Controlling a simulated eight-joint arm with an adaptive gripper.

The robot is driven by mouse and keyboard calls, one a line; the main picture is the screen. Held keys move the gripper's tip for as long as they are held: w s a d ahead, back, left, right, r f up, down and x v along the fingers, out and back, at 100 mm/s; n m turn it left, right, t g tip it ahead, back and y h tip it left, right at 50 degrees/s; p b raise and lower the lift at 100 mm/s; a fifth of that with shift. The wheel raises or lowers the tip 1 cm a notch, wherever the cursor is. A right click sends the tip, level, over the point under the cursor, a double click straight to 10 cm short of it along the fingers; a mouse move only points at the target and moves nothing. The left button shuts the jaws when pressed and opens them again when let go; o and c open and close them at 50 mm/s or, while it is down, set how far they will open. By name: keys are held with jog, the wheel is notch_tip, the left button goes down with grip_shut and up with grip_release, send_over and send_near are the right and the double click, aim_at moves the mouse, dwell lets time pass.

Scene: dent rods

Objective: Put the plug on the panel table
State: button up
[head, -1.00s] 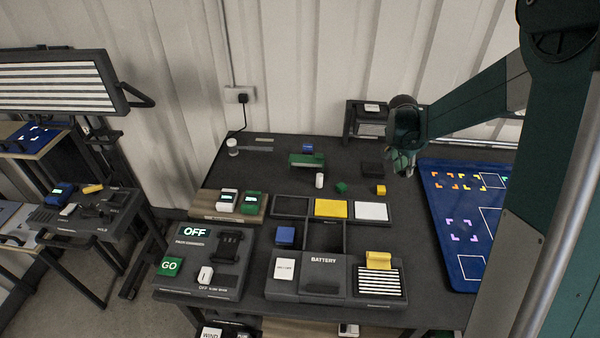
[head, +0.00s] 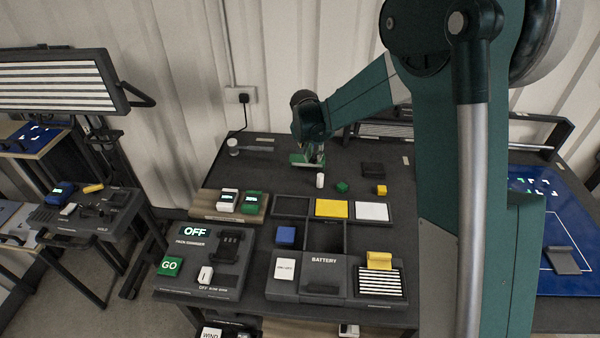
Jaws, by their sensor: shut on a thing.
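My gripper (head: 314,160) is low over the back of the dark table and is shut on a long green block (head: 298,160). The fingers cover part of the block, and I cannot tell whether it is clear of the tabletop. The small blue block behind it is hidden by the gripper. Nothing here is marked as the plug, so I cannot confirm that the green block is it. A blue panel (head: 553,205) with white outlines and coloured corner marks lies at the right; my arm hides its left part. A grey plate (head: 563,260) rests on it.
A small white cylinder (head: 320,180), a green block (head: 341,187) and a yellow block (head: 381,190) stand in front of my gripper. Trays and the battery box (head: 325,275) fill the front. A low dark rack (head: 470,134) stands at the back right.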

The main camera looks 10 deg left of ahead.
jog(key=s+a+n+y, duration=0.1)
jog(key=s+a+n, duration=0.1)
jog(key=a, duration=1.4)
jog(key=shift+s+f+n, duration=0.2)
jog(key=shift+n, duration=0.4)
jog(key=shift+f, duration=3.1)
jog(key=shift+f+b, duration=0.4)
jog(key=shift+f, duration=1.5)
jog(key=shift+f, duration=0.15)
jog(key=o, duration=0.7)
